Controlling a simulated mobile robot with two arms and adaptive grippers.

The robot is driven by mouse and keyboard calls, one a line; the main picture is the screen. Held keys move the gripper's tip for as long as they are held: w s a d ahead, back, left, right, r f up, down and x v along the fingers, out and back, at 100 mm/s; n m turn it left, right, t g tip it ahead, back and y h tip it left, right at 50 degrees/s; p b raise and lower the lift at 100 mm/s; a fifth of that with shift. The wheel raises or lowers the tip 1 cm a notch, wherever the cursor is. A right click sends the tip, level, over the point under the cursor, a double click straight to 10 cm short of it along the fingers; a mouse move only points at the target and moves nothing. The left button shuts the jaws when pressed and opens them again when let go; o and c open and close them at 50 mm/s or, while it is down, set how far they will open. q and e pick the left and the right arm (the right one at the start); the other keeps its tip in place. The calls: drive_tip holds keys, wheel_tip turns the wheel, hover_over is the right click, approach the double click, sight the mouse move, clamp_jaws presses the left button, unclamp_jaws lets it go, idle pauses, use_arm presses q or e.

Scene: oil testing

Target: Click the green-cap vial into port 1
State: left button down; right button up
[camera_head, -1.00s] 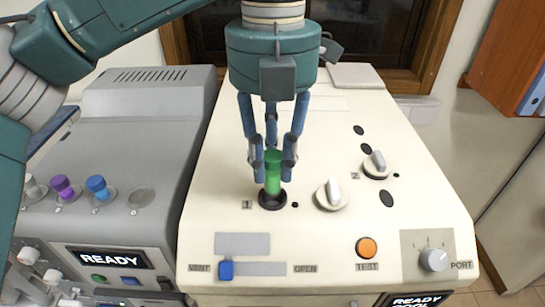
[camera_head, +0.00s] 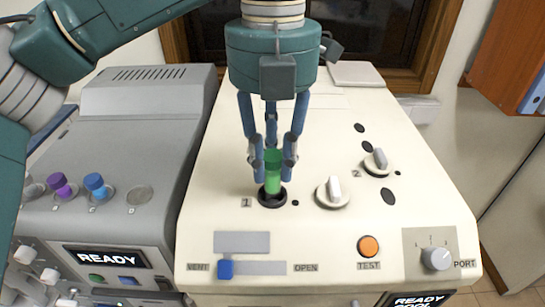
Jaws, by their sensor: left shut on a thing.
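The green-cap vial (camera_head: 272,182) stands upright with its lower end in the black ring of port 1 (camera_head: 272,201), on the cream machine's top, beside the "1" label. Its cap is between the fingers of my left gripper (camera_head: 272,158), which points straight down and is shut on it. How deep the vial sits in the port is hidden. My right gripper is not in view.
Two white knobs (camera_head: 333,193) (camera_head: 377,162) stand right of the port. A blue slider (camera_head: 225,268), an orange TEST button (camera_head: 368,246) and a PORT dial (camera_head: 436,258) are along the front. The grey machine at left holds purple (camera_head: 62,186) and blue-capped (camera_head: 96,185) vials.

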sight(270, 189)
use_arm(q)
drive_tip(key=shift+f+b, duration=1.9)
drive_tip(key=shift+f, duration=0.1)
idle(1.4)
drive_tip(key=shift+s+f+b, duration=0.25)
drive_tip(key=shift+f+b, duration=0.05)
drive_tip(key=shift+f, duration=0.25)
idle(0.5)
drive_tip(key=c, duration=1.4)
unclamp_jaws()
drive_tip(key=shift+s, duration=0.15)
drive_tip(key=shift+c, duration=0.2)
drive_tip(key=shift+s+a+r, duration=0.1)
drive_tip(key=shift+s+a, duration=0.05)
drive_tip(key=shift+w, duration=0.7)
drive_tip(key=shift+s+r, duration=0.1)
drive_tip(key=shift+s, duration=0.25)
drive_tip(key=shift+w, duration=0.15)
